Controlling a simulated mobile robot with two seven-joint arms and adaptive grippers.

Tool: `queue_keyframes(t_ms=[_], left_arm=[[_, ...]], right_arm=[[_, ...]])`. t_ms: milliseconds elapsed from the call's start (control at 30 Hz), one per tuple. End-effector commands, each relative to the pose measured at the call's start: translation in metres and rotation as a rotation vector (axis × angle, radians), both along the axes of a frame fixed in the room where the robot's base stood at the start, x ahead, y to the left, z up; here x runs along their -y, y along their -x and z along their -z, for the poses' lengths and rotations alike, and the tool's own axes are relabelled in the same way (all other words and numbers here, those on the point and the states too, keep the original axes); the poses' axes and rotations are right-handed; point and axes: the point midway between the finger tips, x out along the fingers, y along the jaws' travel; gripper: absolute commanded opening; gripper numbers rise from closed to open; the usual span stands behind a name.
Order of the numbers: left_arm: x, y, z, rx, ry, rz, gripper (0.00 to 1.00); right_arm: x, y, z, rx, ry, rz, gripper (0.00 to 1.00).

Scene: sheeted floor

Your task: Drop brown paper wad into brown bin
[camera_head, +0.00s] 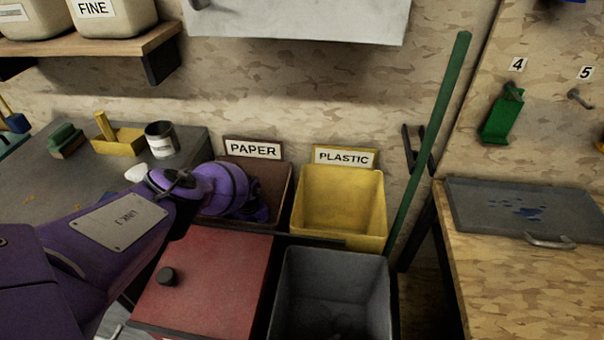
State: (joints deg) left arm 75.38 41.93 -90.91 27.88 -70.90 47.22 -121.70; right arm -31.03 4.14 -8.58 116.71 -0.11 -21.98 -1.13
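The brown bin (276,196) stands at the back centre below a sign reading PAPER. My purple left arm reaches in from the left and its end, with the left gripper (252,211), dips over and into the mouth of this bin. The fingers are hidden or too dark to make out, so I cannot tell whether they are open or hold anything. I see no brown paper wad; the arm hides part of the bin's inside. My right gripper is not in view.
A yellow bin (338,215) labelled PLASTIC stands to the right of the brown one. In front are a red lidded bin (208,278) and an open grey bin (333,284). A green pole (430,142) leans behind. A workbench (525,275) is at right.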

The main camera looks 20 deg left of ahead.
Motion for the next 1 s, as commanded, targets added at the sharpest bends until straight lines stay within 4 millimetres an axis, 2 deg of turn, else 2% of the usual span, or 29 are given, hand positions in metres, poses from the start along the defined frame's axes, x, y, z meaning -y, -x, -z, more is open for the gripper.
queue_keyframes(t_ms=[200, 433, 467, 567, 867, 1000], left_arm=[[0.000, 0.002, 0.010, -0.004, 0.000, 0.001, 0.11], [0.000, 0.001, 0.012, -0.002, 0.000, 0.000, 0.11], [0.000, 0.001, 0.012, -0.002, 0.000, 0.000, 0.41], [0.000, 0.001, 0.012, -0.002, 0.000, 0.000, 0.54], [0.000, 0.002, 0.012, -0.002, 0.000, 0.000, 0.56], [0.000, 0.001, 0.003, -0.001, 0.000, 0.000, 0.56]], right_arm=[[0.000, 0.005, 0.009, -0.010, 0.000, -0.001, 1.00], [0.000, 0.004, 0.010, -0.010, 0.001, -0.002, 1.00], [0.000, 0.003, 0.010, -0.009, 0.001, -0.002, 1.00], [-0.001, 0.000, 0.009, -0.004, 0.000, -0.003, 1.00], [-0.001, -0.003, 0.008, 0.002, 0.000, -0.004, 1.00], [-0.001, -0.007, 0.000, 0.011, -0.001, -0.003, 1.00]])
